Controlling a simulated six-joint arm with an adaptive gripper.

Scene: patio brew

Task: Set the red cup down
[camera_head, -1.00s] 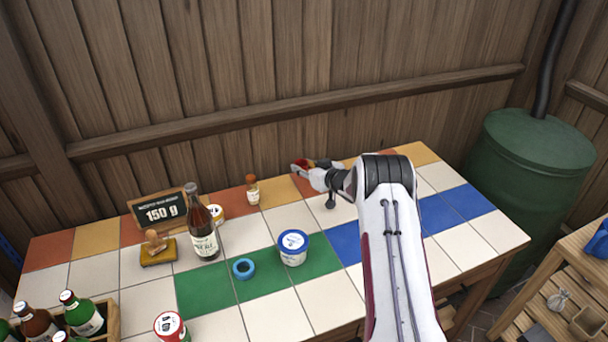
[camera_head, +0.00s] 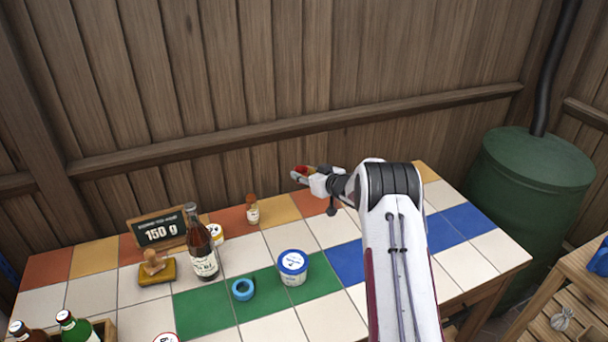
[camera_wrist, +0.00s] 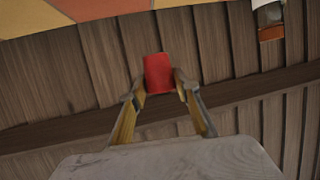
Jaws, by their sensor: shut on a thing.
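The red cup (camera_wrist: 159,73) is held between the two fingertips of my gripper (camera_wrist: 160,86) in the wrist view. In the head view my gripper (camera_head: 312,178) is at the back edge of the tiled table (camera_head: 330,310), near the wooden wall. Only a small red part of the cup (camera_head: 302,170) shows there. The wrist view shows wall boards behind the cup and tiles at the top left. I cannot tell how high the cup is above the table.
A small bottle with an orange cap (camera_head: 252,211) stands left of my gripper. A white tub (camera_head: 293,267), a blue tape ring (camera_head: 242,289), a tall brown bottle (camera_head: 202,250) and a 150 g sign (camera_head: 160,230) are further left and forward.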

